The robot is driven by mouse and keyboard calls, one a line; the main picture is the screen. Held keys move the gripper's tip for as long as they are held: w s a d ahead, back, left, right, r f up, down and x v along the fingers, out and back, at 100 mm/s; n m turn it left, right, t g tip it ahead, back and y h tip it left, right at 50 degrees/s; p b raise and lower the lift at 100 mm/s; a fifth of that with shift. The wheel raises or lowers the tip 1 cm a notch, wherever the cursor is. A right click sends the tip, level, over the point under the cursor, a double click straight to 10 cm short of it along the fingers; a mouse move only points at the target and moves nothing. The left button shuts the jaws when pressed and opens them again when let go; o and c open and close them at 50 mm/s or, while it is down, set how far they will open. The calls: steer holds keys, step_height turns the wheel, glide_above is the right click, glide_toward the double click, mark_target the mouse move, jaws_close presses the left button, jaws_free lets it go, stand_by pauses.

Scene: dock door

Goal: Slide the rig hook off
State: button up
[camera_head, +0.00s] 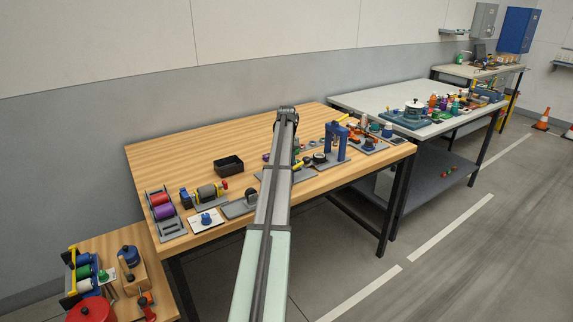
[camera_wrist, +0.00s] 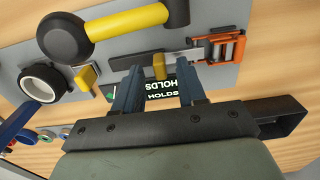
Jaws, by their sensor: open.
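My gripper (camera_wrist: 160,84) shows in the wrist view with its two blue fingers apart, above a grey board (camera_wrist: 208,18). A small upright yellow piece (camera_wrist: 159,67) stands between the fingertips in the picture; I cannot tell if it is the rig hook or if the fingers touch it. A second yellow piece (camera_wrist: 86,77) stands to the left. A dark flat bar leads right to an orange frame (camera_wrist: 222,47). A dark label reading HOLDS (camera_wrist: 160,88) lies partly behind the fingers. In the head view my arm hides the gripper and part of the board.
A mallet with a yellow handle (camera_wrist: 127,23) and a black-and-white roll (camera_wrist: 40,83) lie on the board. In the head view a black open box (camera_head: 229,166) stands left of my arm and a blue press (camera_head: 336,142) right. The wooden table's (camera_head: 190,146) back is clear.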

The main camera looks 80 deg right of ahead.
steer(key=shift+f, duration=0.55)
jaws_close()
